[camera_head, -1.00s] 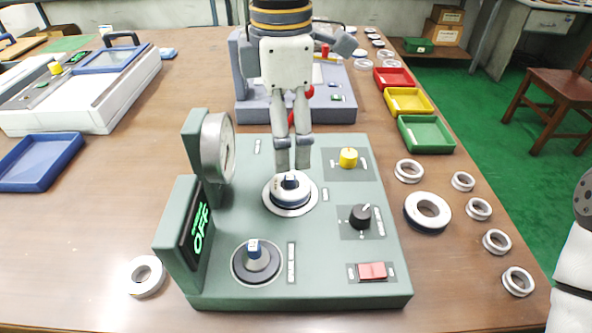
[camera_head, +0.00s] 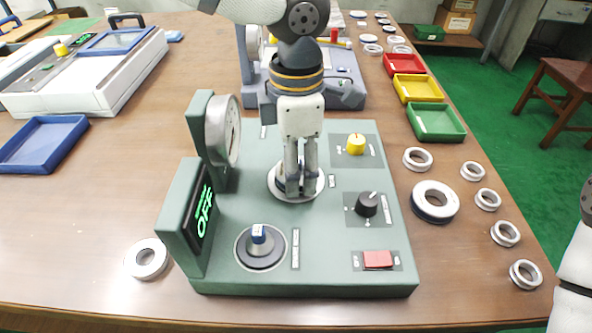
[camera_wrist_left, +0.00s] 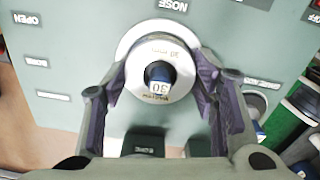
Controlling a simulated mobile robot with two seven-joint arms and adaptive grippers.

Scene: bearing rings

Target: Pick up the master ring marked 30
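My right gripper is out of view.
Red, yellow and green trays (camera_head: 437,122) stand at the right.

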